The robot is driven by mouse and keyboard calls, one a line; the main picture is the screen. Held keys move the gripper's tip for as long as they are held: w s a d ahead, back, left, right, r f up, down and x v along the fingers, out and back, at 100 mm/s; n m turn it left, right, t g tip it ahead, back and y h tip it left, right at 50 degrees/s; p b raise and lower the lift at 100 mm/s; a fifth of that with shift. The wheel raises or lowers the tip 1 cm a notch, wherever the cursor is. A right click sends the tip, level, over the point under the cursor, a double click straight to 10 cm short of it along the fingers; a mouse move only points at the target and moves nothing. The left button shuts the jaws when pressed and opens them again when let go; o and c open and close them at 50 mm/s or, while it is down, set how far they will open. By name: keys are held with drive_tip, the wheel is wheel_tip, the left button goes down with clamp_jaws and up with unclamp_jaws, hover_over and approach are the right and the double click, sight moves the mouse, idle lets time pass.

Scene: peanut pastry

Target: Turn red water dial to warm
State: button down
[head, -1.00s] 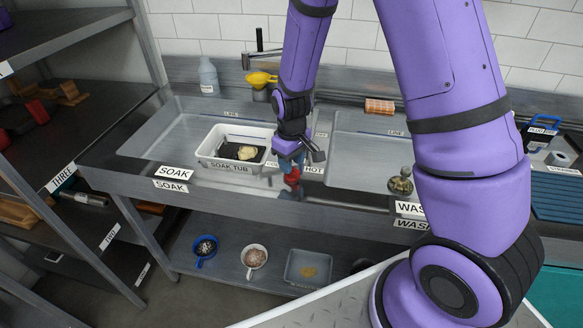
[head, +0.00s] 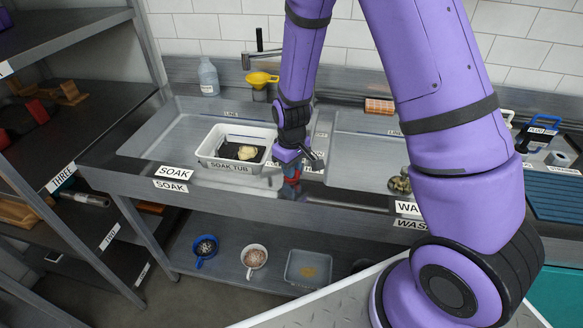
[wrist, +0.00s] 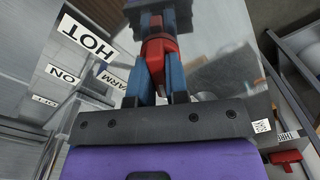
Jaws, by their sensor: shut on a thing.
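The red dial (wrist: 157,52) sits between the two blue fingers of my gripper (wrist: 158,30) in the wrist view. My gripper is shut on it, with a finger on each side. In the head view, my gripper (head: 291,172) reaches down to the sink front, and a little of the red dial (head: 293,190) shows below it. Beside the dial in the wrist view are the labels HOT (wrist: 88,38) and WARM (wrist: 114,81), the latter partly hidden by my gripper. The dial's exact pointing direction is hard to tell.
The white soak tub (head: 213,164) stands just left of my gripper in the sink (head: 150,140). A brass-coloured object (head: 399,182) sits to the right. Cups and a tray (head: 309,266) stand on the lower shelf. A dark shelf rack (head: 75,130) is at the left.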

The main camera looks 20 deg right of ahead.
drive_tip(key=m, duration=0.5)
drive_tip(key=shift+m, duration=0.4)
drive_tip(key=m, duration=0.5)
drive_tip(key=shift+m, duration=0.4)
drive_tip(key=c, duration=1.1)
unclamp_jaws()
wheel_tip(320, 180, up, 11)
drive_tip(key=shift+f, duration=0.1)
